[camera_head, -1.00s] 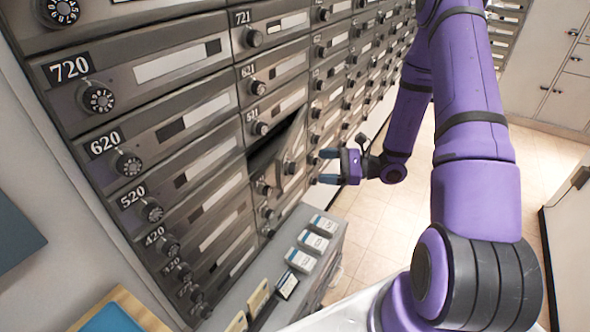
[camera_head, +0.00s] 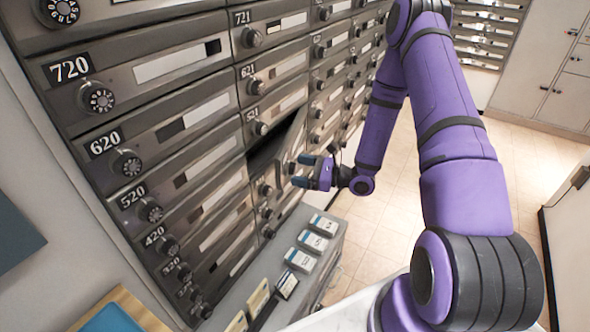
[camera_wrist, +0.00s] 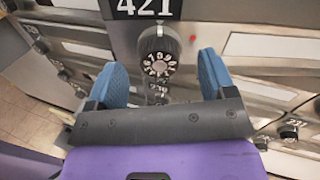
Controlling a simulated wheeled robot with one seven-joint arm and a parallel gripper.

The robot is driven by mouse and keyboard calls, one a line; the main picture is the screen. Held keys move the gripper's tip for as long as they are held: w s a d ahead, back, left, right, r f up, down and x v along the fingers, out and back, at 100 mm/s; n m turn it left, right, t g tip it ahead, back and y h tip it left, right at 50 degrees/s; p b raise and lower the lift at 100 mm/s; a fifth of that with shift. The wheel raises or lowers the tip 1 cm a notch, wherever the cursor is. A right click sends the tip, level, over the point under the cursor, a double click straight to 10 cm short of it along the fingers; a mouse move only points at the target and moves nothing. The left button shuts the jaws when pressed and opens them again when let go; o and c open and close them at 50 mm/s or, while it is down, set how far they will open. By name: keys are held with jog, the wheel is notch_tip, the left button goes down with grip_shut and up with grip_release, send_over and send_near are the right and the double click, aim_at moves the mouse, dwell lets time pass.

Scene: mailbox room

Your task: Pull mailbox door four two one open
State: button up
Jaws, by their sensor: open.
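Mailbox door 421 (camera_wrist: 215,18) shows its number plate and round dial knob (camera_wrist: 158,60) in the wrist view. In the head view a door (camera_head: 290,148) below box 521 stands ajar, with a dark gap (camera_head: 264,152) behind it; it appears to be door 421. My gripper (camera_head: 301,170) is at the front of this door. In the wrist view its blue fingers (camera_wrist: 165,80) are apart, one on each side of the dial, with nothing gripped. Whether either finger touches the dial cannot be told.
Shut mailbox doors with dials, such as 520 (camera_head: 150,212) and 621 (camera_head: 256,87), surround the ajar door. A grey ledge (camera_head: 268,318) with several small boxes (camera_head: 312,241) lies below. Open tiled floor (camera_head: 385,215) is to the right.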

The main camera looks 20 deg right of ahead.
jog(key=shift+x, duration=1.1)
jog(key=c, duration=1.3)
jog(key=shift+d, duration=0.15)
